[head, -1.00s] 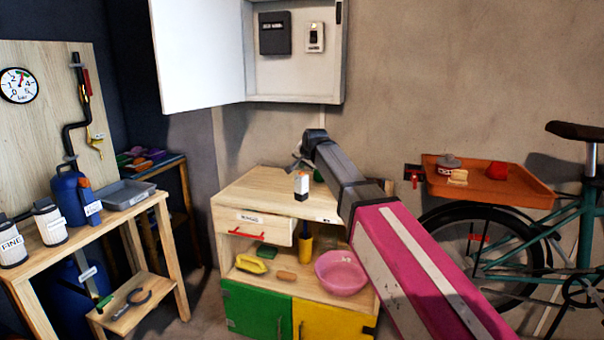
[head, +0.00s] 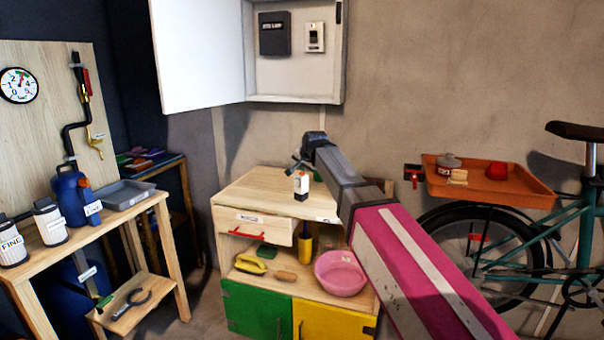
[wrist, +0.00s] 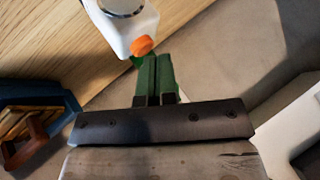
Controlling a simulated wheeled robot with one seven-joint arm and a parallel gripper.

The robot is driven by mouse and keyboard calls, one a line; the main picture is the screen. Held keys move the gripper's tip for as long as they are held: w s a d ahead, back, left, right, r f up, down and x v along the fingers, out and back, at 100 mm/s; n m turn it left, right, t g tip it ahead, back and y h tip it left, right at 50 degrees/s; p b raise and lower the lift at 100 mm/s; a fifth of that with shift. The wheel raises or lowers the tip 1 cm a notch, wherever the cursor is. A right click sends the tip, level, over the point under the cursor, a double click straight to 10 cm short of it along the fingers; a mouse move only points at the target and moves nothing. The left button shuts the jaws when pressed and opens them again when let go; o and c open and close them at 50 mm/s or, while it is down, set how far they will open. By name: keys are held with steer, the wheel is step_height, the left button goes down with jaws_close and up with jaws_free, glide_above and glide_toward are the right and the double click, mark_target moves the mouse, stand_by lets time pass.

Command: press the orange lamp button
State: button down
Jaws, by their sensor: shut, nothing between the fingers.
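The lamp is a small white block (head: 301,186) standing on the wooden cabinet top in the head view. In the wrist view the white lamp body (wrist: 122,25) has a round metallic-rimmed face and an orange button (wrist: 142,46) on its near edge. My gripper (wrist: 153,60) is shut and empty, its green fingers side by side. The fingertips lie right beside the orange button, just below and right of it in the wrist view. I cannot tell whether they touch it. In the head view my arm's end hides most of the gripper.
The wooden cabinet (head: 250,191) has a drawer with a red handle. A pink bowl (head: 341,274) sits on its shelf. An open white wall box (head: 296,98) hangs above. An orange tray (head: 520,192) is at the right. In the wrist view a dark blue container (wrist: 30,100) lies left.

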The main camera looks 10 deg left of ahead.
steer(key=shift+r, duration=0.85)
steer(key=shift+r, duration=0.15)
step_height(320, 180, up, 6)
steer(key=shift+f, duration=0.1)
stand_by(0.5)
